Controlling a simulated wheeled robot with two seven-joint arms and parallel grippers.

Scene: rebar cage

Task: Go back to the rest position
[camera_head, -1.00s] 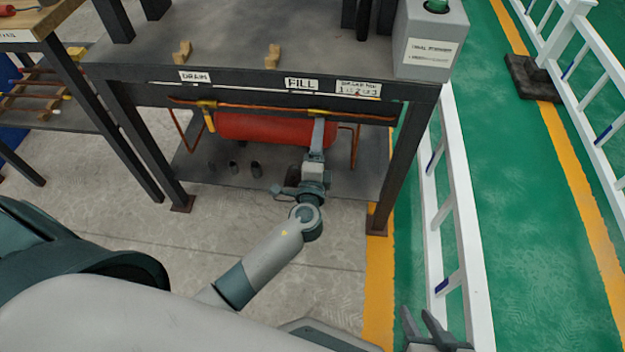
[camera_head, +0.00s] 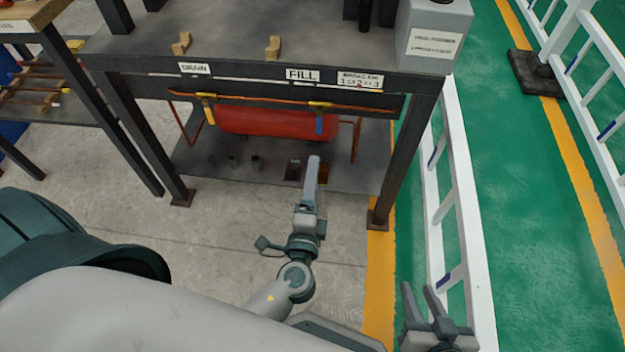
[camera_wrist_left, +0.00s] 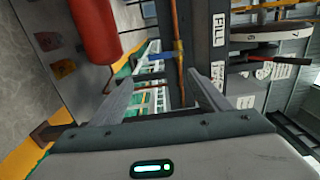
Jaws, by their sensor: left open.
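My left gripper (camera_head: 312,162) is in front of the workbench, over the front edge of its lower shelf. It is empty, and its two fingers stand apart in the left wrist view (camera_wrist_left: 172,80). It is clear of the fill valve (camera_head: 319,122), whose blue handle hangs down from the copper pipe under the FILL label. That blue handle also shows beyond the fingers in the left wrist view (camera_wrist_left: 152,57). My right gripper (camera_head: 421,290) is at the bottom right, near the white railing, with its fingers apart and nothing between them.
The workbench (camera_head: 250,50) holds a red tank (camera_head: 262,123) under its top. A drain valve (camera_head: 208,108) is on the pipe to the left. A bench leg (camera_head: 405,160) and a white railing (camera_head: 458,190) stand to the right. The floor (camera_head: 215,225) before the bench is clear.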

